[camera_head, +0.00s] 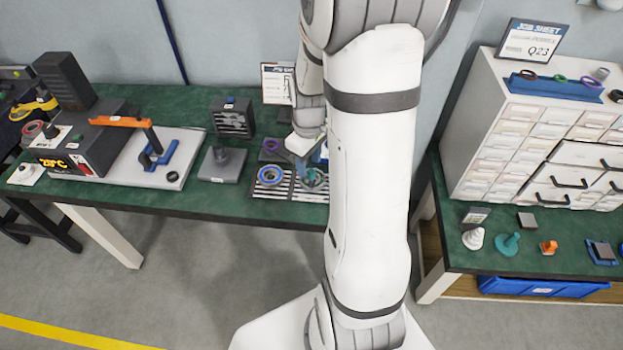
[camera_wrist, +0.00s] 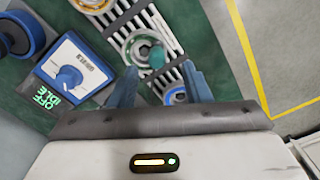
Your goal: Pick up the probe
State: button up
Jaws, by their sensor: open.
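A teal upright piece (camera_wrist: 153,56), which may be the probe, stands in a round metal ring (camera_wrist: 136,44) on a slotted rack. It also shows in the head view as a teal piece (camera_head: 309,177), just left of my arm. My gripper (camera_wrist: 159,70) is open, with its two blue fingers pointing at the rack. The teal piece lies between the finger lines, near the tips, and nothing is held. I cannot tell the gap in depth. In the head view my arm hides most of the gripper.
A blue control box (camera_wrist: 72,68) with a knob is left of the fingers in the wrist view. A blue-rimmed ring (camera_head: 270,175) sits beside the teal piece. A heater box (camera_head: 85,146) and clamp stand left. A drawer cabinet (camera_head: 476,125) stands on the right table.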

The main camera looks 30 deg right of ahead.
aim_at(311, 171)
jog(key=shift+s+d+f+p, duration=0.1)
jog(key=shift+d+f+p, duration=0.05)
jog(key=shift+f, duration=1.05)
jog(key=shift+d+f+p, duration=0.1)
jog(key=shift+f+p, duration=0.05)
jog(key=shift+f, duration=1)
jog(key=shift+c, duration=0.3)
grip_shut()
